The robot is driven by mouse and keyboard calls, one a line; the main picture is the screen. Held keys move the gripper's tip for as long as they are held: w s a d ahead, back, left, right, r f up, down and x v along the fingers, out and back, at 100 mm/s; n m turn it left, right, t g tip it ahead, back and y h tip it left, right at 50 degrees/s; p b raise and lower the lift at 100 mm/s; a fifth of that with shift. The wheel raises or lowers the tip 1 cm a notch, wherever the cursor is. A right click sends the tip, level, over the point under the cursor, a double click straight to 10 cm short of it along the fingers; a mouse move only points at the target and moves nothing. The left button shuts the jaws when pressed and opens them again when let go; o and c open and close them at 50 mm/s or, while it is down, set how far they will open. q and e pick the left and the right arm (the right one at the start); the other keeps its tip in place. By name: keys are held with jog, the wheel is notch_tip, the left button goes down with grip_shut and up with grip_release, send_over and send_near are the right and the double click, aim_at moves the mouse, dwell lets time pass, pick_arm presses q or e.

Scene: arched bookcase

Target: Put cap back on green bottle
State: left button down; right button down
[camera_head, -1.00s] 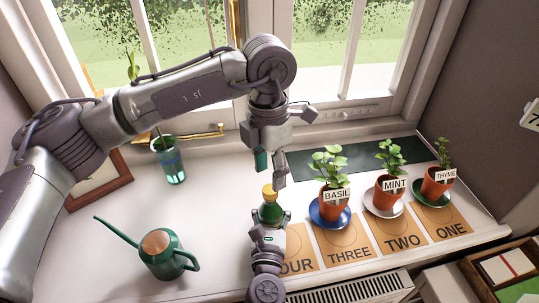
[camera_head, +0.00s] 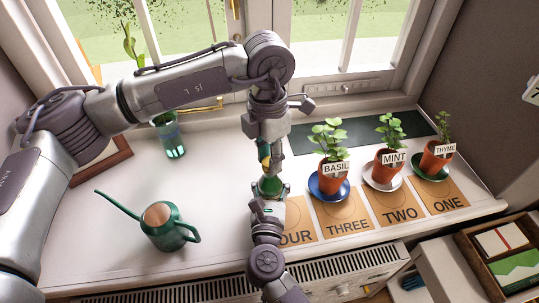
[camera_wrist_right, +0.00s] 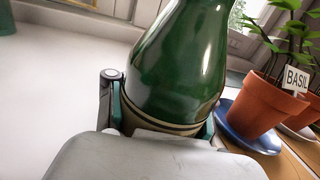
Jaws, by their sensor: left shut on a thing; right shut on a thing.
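The green bottle (camera_head: 270,186) stands upright at the sill's front, left of the basil pot. My right gripper (camera_head: 266,206) is shut around its lower body; the dark green glass fills the right wrist view (camera_wrist_right: 182,65), a finger on each side. The yellow cap (camera_head: 264,153) shows between the fingers of my left gripper (camera_head: 269,160), which points down over the bottle and is shut on it. The fingers hide the bottle's neck, so I cannot tell whether the cap is seated.
Potted basil (camera_head: 330,180), mint (camera_head: 387,170) and thyme (camera_head: 435,158) stand on saucers to the right, behind numbered cards. A green watering can (camera_head: 170,226) is at the left; a glass with a cutting (camera_head: 170,138) stands behind it. Bare sill lies between.

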pick_arm(q)
jog(key=c, duration=0.7)
grip_release()
jog(key=shift+c, duration=0.2)
jog(key=shift+r, duration=0.1)
notch_tip(320, 180, up, 12)
jog(key=shift+w, duration=0.4)
jog(key=shift+a, duration=0.1)
pick_arm(e)
jog(key=shift+c, duration=1.7)
grip_release()
jog(key=s, duration=1.2)
jog(key=shift+a, duration=0.4)
